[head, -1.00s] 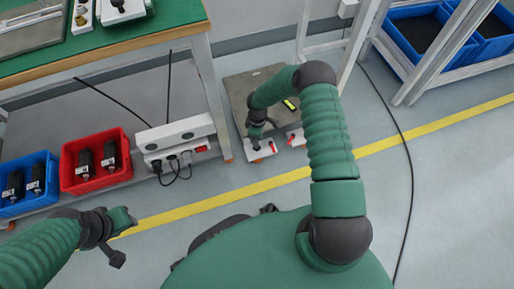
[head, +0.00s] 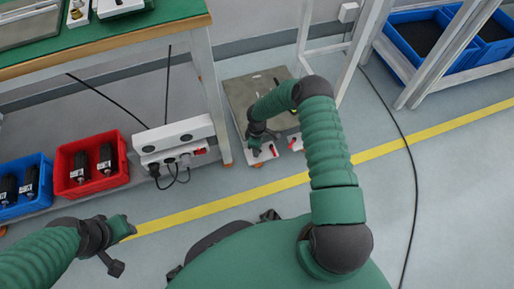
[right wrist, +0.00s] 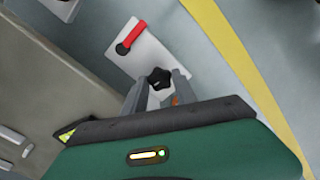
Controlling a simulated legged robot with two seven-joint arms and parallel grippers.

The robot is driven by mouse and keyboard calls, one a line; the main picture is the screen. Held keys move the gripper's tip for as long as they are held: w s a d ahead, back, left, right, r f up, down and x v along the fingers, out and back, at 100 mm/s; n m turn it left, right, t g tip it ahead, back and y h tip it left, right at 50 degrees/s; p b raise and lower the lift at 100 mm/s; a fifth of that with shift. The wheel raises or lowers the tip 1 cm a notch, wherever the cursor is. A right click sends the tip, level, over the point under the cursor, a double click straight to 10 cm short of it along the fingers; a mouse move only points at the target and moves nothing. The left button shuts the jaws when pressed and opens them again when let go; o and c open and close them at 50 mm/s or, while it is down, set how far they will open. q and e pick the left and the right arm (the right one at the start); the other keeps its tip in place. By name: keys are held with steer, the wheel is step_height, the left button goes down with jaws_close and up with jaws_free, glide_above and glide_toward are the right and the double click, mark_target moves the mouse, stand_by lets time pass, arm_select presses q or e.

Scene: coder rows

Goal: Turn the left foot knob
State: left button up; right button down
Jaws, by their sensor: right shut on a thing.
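The left foot plate (head: 263,157) is a small white plate on the floor at the front edge of a grey base. In the right wrist view, the plate (right wrist: 153,50) carries a red-handled lever (right wrist: 131,38) and a black star-shaped knob (right wrist: 159,78). My right gripper (head: 256,143) reaches down to this plate. In the right wrist view, its two grey fingers (right wrist: 159,86) stand on either side of the knob, shut on it. In the head view the knob is hidden by the gripper. My left gripper (head: 122,230) hangs far from the knob at lower left; its jaws are unclear.
A second white foot plate (head: 296,142) with red lies just right. The grey base (head: 240,92) is behind. A white socket box (head: 175,135), the red bin (head: 90,165) and the blue bin (head: 25,185) stand left. A black cable crosses the floor at right.

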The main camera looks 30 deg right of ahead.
steer(key=shift+w+r+m, duration=0.1)
steer(key=shift+m, duration=0.2)
steer(key=m+p, duration=0.2)
steer(key=shift+r+m, duration=0.1)
steer(key=shift+m, duration=0.2)
steer(key=m+p, duration=0.1)
steer(key=m, duration=0.2)
steer(key=shift+m+p, duration=0.3)
steer(key=shift+p, duration=0.05)
steer(key=m+p, duration=0.1)
steer(key=m, duration=0.2)
steer(key=shift+m, duration=0.3)
steer(key=m, duration=0.4)
steer(key=shift+m+p, duration=0.3)
steer(key=shift+p, duration=0.05)
steer(key=m, duration=0.4)
steer(key=shift+a, duration=0.1)
steer(key=m, duration=0.4)
steer(key=shift+f, duration=0.2)
steer(key=m, duration=0.4)
steer(key=shift+m, duration=0.3)
steer(key=shift+a+m+b, duration=0.1)
steer(key=shift+m+b, duration=0.35)
steer(key=shift+m, duration=1.15)
